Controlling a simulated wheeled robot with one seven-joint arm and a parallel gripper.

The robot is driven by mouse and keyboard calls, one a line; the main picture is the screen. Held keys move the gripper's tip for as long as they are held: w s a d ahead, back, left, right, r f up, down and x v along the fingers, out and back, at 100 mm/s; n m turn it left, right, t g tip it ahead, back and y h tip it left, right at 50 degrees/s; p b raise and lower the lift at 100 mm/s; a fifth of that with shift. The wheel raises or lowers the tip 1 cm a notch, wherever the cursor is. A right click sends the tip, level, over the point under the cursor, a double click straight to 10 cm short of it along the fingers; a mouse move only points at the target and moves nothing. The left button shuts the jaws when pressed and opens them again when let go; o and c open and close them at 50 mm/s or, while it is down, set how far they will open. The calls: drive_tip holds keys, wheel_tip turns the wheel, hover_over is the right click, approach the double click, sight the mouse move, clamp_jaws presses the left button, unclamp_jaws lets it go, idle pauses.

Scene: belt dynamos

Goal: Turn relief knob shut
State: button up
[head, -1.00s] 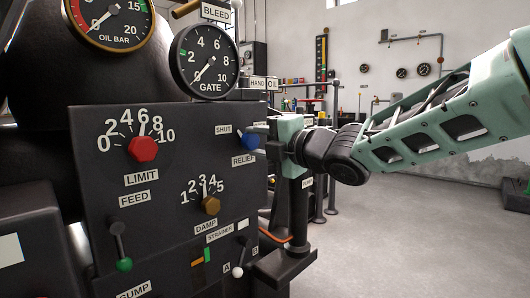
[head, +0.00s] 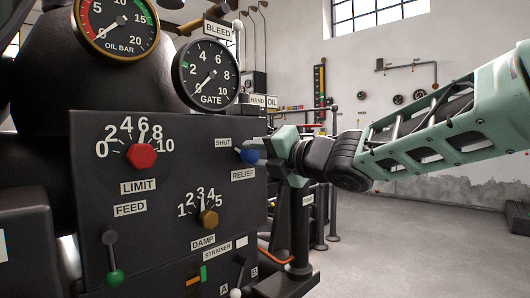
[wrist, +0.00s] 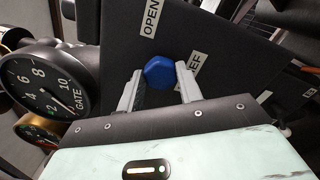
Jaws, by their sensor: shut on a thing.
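The relief knob (head: 250,156) is a blue knob at the right edge of the dark panel, between the SHUT label (head: 223,142) and the RELIEF label (head: 243,175). In the wrist view the blue knob (wrist: 159,72) sits between my two fingers, with the OPEN label (wrist: 150,17) above it and the RELIEF label (wrist: 193,66) partly hidden. My gripper (head: 264,152) reaches it from the right and is shut on it, its body tilted. The knob's pointer cannot be made out.
On the same panel are the red LIMIT knob (head: 142,156), the brass DAMP knob (head: 209,218) and the green-tipped FEED lever (head: 112,258). The GATE gauge (head: 205,72) stands above. A black post (head: 300,225) rises below my gripper. Open floor lies to the right.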

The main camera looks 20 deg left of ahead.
drive_tip(key=shift+w+d+r, duration=0.1)
drive_tip(key=shift+d+r, duration=0.05)
drive_tip(key=shift+r, duration=0.2)
drive_tip(key=o, duration=0.9)
drive_tip(key=shift+c, duration=0.2)
drive_tip(key=shift+o, duration=0.6)
drive_tip(key=shift+f, duration=0.15)
drive_tip(key=p+v, duration=0.3)
drive_tip(key=v, duration=1.4)
drive_tip(key=shift+d, duration=0.2)
